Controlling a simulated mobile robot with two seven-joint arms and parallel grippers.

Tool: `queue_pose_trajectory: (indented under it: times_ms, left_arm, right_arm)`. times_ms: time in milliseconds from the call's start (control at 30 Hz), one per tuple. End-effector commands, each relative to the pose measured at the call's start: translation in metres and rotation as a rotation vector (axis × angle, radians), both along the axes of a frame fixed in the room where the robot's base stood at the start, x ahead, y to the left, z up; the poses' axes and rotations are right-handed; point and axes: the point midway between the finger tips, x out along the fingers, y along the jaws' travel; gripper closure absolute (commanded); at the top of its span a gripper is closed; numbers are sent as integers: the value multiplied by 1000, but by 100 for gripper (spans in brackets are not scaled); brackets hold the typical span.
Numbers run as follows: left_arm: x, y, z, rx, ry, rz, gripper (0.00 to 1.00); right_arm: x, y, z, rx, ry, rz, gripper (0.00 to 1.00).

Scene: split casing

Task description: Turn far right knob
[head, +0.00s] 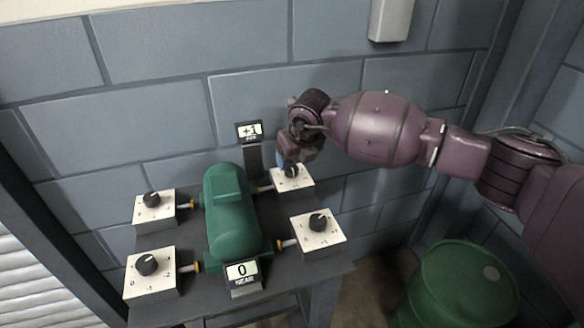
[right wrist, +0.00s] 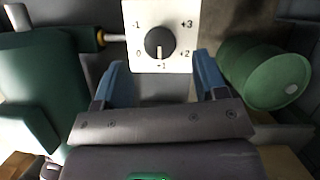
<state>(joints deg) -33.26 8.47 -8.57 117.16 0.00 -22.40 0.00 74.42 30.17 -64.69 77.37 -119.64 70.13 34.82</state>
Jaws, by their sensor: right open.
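The far right knob (head: 291,172) is a black dial on a white box behind the near right one, to the right of the green casing (head: 230,215). My right gripper (head: 286,160) is right at it, partly hiding it. In the right wrist view the knob (right wrist: 160,43) sits ahead of and between the blue fingers of my open right gripper (right wrist: 162,78), with visible gaps on both sides. My left gripper is not in view.
Other knobs are near right (head: 318,222), far left (head: 152,199) and near left (head: 148,264). The far display (head: 249,131) is hard to read; the near display (head: 242,272) shows 0. A green barrel (head: 458,285) stands at right. A block wall is behind.

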Motion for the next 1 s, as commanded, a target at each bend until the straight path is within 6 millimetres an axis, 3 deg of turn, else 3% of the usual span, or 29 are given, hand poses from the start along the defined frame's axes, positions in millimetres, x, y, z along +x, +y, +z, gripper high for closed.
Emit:
queue_pose_trajectory:
  times_ms: [100,300,700,1000]
  left_arm:
    - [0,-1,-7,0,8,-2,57]
    - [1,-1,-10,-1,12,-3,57]
    - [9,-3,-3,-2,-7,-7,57]
    - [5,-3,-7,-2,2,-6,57]
  right_arm:
    - [6,4,-21,-1,4,-1,34]
    - [13,7,-38,1,2,1,34]
    - [15,8,-41,0,-1,1,34]
    - [15,8,-41,0,-1,1,79]
